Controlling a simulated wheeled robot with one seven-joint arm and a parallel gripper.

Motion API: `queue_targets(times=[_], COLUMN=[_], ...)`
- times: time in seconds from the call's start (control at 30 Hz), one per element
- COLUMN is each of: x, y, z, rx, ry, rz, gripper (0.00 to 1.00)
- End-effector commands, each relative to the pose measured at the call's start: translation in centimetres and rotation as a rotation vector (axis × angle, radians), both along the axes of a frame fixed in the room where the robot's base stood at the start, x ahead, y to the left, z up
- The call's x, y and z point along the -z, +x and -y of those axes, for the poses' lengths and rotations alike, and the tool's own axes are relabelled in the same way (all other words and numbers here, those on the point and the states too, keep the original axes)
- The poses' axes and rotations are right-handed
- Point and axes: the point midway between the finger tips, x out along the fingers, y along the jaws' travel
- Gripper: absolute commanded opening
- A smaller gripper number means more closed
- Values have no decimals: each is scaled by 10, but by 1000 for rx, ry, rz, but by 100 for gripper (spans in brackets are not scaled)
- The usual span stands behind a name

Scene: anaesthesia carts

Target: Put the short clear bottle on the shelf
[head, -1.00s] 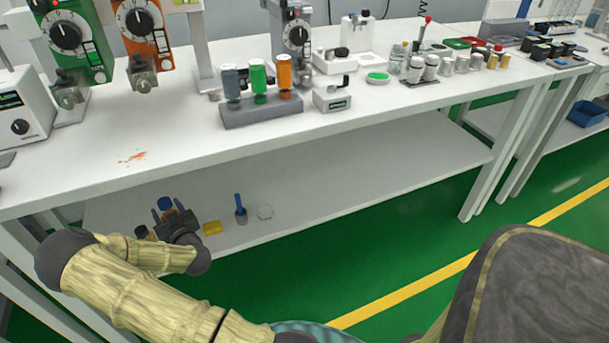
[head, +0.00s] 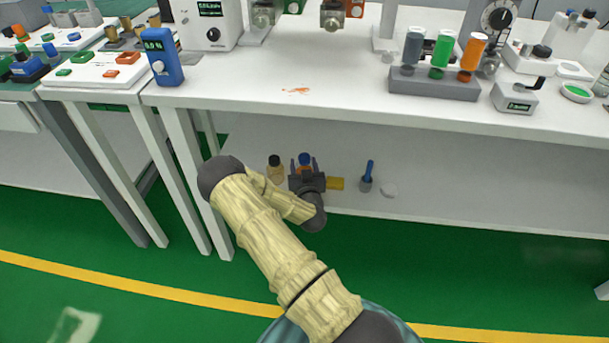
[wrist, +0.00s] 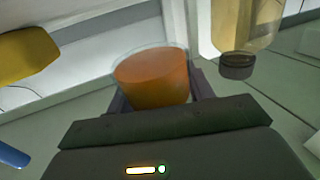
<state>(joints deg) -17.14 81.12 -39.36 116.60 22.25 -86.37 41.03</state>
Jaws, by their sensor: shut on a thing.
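A short clear bottle with a blue cap (head: 304,158) and orange contents is between the fingers of my gripper (head: 304,166). In the wrist view its clear wall and orange contents (wrist: 152,80) show between the jaws, and its cap is hidden. My gripper is shut on it, low over the white lower shelf (head: 450,190) near the shelf's front. I cannot tell whether the bottle touches the shelf.
A dark-capped amber bottle (head: 274,170) stands just left of my gripper. A yellow block (head: 336,184), a blue-handled tool in a small cup (head: 367,178) and a small pale dish (head: 389,190) are to the right. The tabletop (head: 340,90) overhangs the shelf.

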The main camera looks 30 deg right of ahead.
Motion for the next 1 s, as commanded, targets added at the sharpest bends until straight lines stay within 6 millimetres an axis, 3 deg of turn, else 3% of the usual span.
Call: queue_targets(times=[0.17,0.43,0.87,0.9,1.0], x=[2,37,41,40,40], y=[0,0,0,0,0], z=[0,0,0,0,0], rx=[-1,-1,0,-1,-1], ry=[0,-1,1,1,0], rz=[0,-1,0,0,0], gripper=[28,28,28,60,74])
